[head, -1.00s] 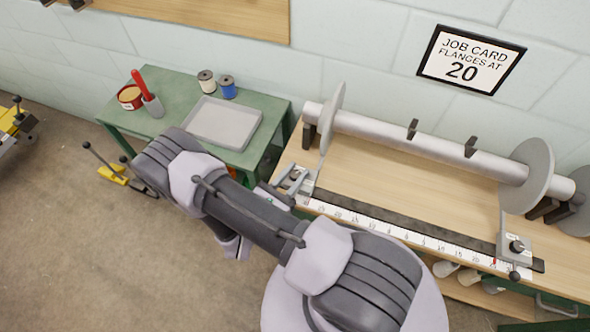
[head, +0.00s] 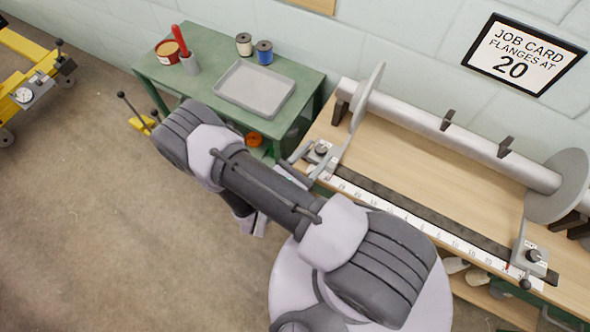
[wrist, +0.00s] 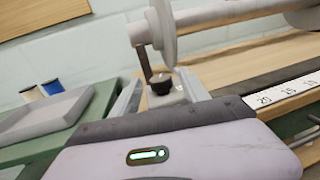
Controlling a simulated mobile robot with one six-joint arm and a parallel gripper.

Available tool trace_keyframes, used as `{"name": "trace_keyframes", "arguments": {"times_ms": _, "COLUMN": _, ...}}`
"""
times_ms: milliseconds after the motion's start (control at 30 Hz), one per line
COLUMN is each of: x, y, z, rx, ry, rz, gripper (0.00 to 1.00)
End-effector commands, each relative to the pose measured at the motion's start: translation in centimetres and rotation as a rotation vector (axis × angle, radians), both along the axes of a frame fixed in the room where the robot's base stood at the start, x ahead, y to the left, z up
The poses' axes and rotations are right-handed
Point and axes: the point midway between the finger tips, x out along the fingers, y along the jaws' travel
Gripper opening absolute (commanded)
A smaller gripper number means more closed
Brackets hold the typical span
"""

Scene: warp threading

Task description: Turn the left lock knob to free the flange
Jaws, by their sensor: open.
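The left lock knob (head: 321,149) is a small dark knob on a grey block at the left end of the scale rail. The left flange (head: 367,97) is a thin grey disc upright on the silver beam (head: 450,135), with an arm down to the block. My gripper (head: 311,161) is at the knob, partly hidden by its own wrist in the head view. In the wrist view my gripper (wrist: 160,84) has its two fingers apart. The dark knob (wrist: 160,83) shows between them; contact cannot be told. The flange (wrist: 163,36) rises just behind.
A white scale (head: 420,222) runs along the wooden bench to the right block and knob (head: 533,256). A green table (head: 205,45) with a grey tray (head: 255,90) stands left. The job card (head: 523,54) reads 20.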

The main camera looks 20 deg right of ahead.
Motion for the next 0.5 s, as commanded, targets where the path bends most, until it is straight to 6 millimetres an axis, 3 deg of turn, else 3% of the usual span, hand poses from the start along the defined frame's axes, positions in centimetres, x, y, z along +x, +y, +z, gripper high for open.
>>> {"name": "trace_keyframes", "arguments": {"times_ms": 300, "x": -4.0, "y": 8.0, "z": 0.2, "rx": 0.001, "ry": -0.003, "rz": 0.008, "gripper": 0.53}}
{"name": "trace_keyframes", "arguments": {"times_ms": 500, "x": -6.1, "y": 12.0, "z": 0.1, "rx": 0.001, "ry": -0.003, "rz": 0.004, "gripper": 0.53}}
